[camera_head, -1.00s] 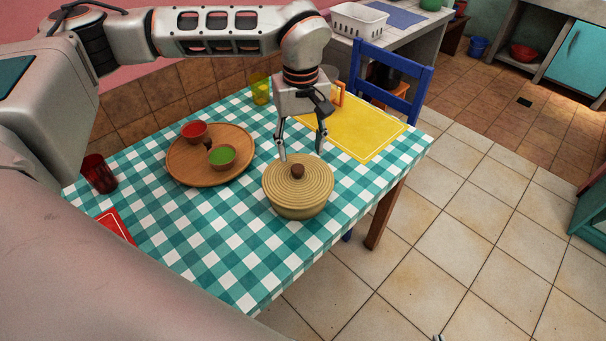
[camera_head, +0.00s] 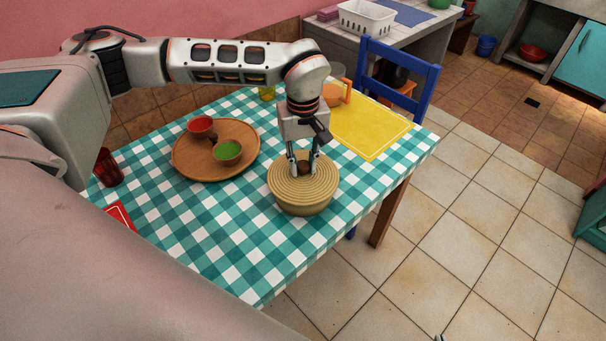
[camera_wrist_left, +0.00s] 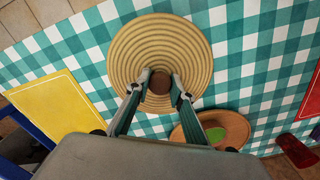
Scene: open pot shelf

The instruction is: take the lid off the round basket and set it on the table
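The round basket (camera_head: 303,205) is woven and tan and stands on the checked table near its right front edge. Its flat ringed lid (camera_head: 283,179) is on top, with a dark brown knob (camera_head: 304,169) at the centre; the lid also shows in the left wrist view (camera_wrist_left: 125,50). My left gripper (camera_head: 304,166) points down over the lid, with its fingers on both sides of the knob and shut on it. The lid hides the inside of the basket. Only a tiny tip, likely of my right gripper (camera_head: 439,338), shows at the bottom edge.
A wooden tray (camera_head: 186,164) with a red bowl (camera_head: 202,127) and a green-filled bowl (camera_head: 228,152) is left of the basket. A yellow mat (camera_head: 370,130) lies behind it, with an orange-handled mug (camera_head: 333,95). The table (camera_head: 245,245) in front-left of the basket is clear.

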